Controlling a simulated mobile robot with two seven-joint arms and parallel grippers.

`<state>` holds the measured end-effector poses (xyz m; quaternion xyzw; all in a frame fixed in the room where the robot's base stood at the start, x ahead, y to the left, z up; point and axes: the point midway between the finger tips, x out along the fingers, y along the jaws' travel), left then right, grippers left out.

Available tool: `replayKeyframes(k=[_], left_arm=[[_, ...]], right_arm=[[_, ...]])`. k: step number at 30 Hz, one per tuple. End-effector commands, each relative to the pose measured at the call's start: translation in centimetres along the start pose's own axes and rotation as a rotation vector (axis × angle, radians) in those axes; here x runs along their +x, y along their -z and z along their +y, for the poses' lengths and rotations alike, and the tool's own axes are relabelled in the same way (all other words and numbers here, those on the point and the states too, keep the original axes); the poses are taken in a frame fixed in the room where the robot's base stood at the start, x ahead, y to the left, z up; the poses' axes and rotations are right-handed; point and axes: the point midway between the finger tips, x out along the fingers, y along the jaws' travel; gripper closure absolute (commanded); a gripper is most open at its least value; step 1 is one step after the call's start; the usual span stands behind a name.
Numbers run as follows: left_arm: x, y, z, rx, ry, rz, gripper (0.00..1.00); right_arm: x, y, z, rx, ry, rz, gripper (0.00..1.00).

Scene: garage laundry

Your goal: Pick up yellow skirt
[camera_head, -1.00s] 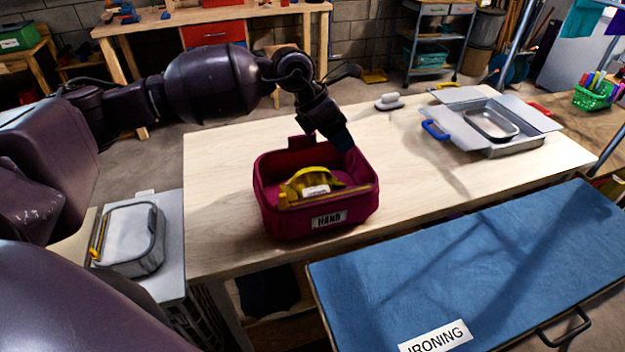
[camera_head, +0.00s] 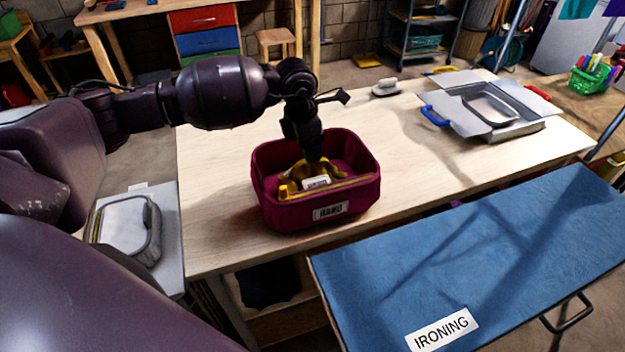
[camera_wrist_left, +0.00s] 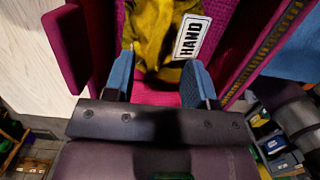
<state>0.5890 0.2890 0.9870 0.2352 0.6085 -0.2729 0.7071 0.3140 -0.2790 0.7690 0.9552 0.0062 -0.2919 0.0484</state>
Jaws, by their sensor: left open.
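The yellow skirt (camera_head: 299,172) lies crumpled in a magenta basket (camera_head: 268,211) marked with a white label. A white tag lies on the skirt. In the left wrist view the skirt (camera_wrist_left: 150,30) shows with a white tag reading HAND, just beyond the fingertips. My left gripper (camera_wrist_left: 160,80) is open, its two blue fingers spread and pointing into the basket at the skirt. In the head view my left gripper (camera_head: 314,158) hangs down over the basket and its fingertips are hard to make out. My right gripper is not in view.
The basket stands on a wooden table (camera_head: 220,240). A blue ironing board (camera_head: 500,250) stands in front at right. A grey open case with blue handle (camera_head: 470,115) and an iron-like object (camera_head: 386,87) lie toward the back. The middle right of the table is clear.

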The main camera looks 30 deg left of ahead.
Motion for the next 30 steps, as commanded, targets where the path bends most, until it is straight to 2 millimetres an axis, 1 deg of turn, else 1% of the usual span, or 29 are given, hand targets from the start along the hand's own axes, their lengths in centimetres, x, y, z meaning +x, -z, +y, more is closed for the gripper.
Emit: replayKeyframes(k=[5, 13, 16, 21, 23, 30], left_arm=[[1.2, 0.1, 0.1, -0.002, 0.002, 0.001, 0.49], [4.8, 0.1, 0.3, -0.001, 0.002, 0.002, 0.49], [5.2, 0.1, 0.3, 0.0, 0.001, 0.0, 0.49], [5.2, 0.1, 0.3, 0.0, 0.0, 0.0, 0.49], [5.2, 0.1, 0.3, 0.0, 0.0, 0.0, 0.57], [5.2, 0.1, 0.3, 0.0, 0.0, 0.0, 0.93]], right_arm=[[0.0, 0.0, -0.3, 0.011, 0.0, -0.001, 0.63], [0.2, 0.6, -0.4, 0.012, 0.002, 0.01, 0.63], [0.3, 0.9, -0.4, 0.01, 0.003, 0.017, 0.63], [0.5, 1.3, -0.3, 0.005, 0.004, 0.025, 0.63], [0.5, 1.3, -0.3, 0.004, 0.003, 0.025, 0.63], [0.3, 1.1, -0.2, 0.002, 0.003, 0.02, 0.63]])
